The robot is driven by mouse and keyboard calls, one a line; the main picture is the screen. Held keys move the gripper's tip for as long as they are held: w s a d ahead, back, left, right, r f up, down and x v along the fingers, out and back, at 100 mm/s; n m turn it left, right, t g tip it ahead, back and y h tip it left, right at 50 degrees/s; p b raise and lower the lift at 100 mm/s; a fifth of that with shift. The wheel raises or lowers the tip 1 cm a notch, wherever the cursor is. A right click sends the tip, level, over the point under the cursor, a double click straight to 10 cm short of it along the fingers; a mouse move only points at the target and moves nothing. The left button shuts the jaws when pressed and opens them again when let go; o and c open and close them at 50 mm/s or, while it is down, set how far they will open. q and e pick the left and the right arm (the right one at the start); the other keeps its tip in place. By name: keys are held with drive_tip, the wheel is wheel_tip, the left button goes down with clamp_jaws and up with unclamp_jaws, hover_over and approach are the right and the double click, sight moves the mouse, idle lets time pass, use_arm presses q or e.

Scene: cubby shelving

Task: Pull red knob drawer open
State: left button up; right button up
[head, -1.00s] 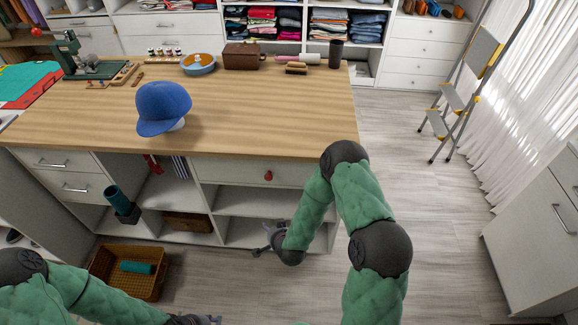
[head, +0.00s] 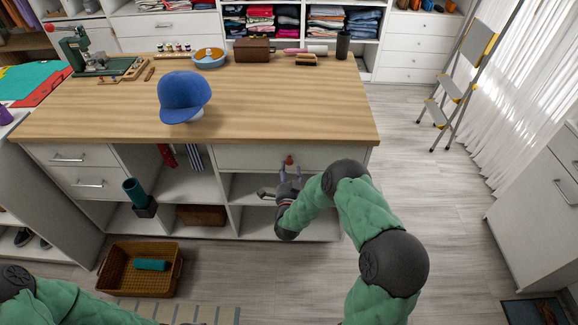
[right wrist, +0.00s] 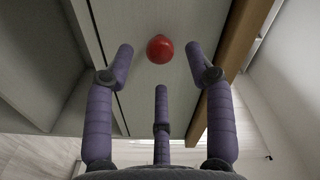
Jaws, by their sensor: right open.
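The red knob (head: 290,160) sits on the front of a white drawer (head: 240,157) just under the wooden counter top. The drawer looks shut. My right gripper (head: 289,172) is at the drawer front, just below the knob, with its fingers pointing at it. In the right wrist view the red knob (right wrist: 160,49) is beyond the fingertips of the open right gripper (right wrist: 160,68), roughly centred between the two outer fingers. I see no contact with the knob. My left arm shows at the lower left, but its gripper is not visible.
The wooden counter (head: 290,115) carries a blue cap (head: 185,95). A brown basket (head: 120,275) stands on the floor.

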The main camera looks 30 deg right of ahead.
sight(289, 164)
drive_tip(key=shift+b+x, duration=0.55)
drive_tip(key=shift+x, duration=1.7)
clamp_jaws()
